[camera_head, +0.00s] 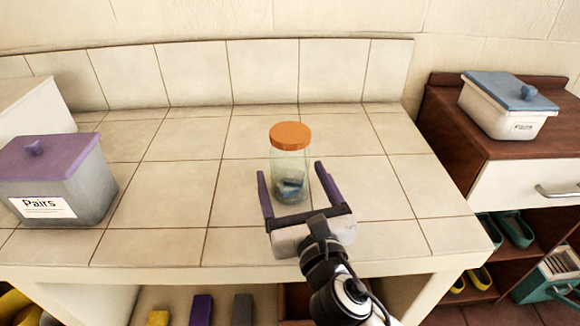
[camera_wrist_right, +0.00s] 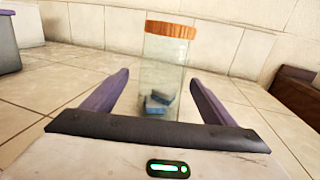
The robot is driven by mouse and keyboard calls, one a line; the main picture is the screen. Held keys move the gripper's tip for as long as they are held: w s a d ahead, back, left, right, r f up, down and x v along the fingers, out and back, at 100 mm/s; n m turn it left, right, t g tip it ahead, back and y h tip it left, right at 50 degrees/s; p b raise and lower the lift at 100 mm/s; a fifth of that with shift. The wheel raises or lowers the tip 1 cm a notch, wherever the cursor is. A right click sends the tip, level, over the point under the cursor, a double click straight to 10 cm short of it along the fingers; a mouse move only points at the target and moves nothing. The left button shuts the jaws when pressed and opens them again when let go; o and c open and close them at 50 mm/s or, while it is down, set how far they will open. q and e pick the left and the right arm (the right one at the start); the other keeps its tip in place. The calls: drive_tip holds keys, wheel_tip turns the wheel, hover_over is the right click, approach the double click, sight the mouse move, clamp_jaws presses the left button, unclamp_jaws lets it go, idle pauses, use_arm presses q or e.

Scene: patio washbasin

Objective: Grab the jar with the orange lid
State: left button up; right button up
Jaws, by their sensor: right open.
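The jar (camera_head: 291,163) with the orange lid (camera_head: 290,134) stands upright on the tiled counter in the head view. It is clear glass with small blue-grey pieces at its bottom. My right gripper (camera_head: 291,180) is open, with its two purple fingers on either side of the jar's lower part. In the right wrist view the jar (camera_wrist_right: 166,75) stands upright between the two open fingers (camera_wrist_right: 158,85), and a gap shows on each side. My left gripper is not in view.
A grey box with a purple lid (camera_head: 52,158) labelled Pairs stands at the counter's left. A white box with a blue lid (camera_head: 507,107) sits on the brown cabinet (camera_head: 470,148) at right. The tiled counter (camera_head: 180,190) around the jar is clear; a tiled wall (camera_head: 262,75) stands behind.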

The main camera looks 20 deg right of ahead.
drive_tip(key=w, duration=0.4)
drive_tip(key=shift+w+d+f, duration=0.1)
drive_tip(key=shift+d+f, duration=0.1)
drive_tip(key=shift+d, duration=0.15)
drive_tip(key=c, duration=1.3)
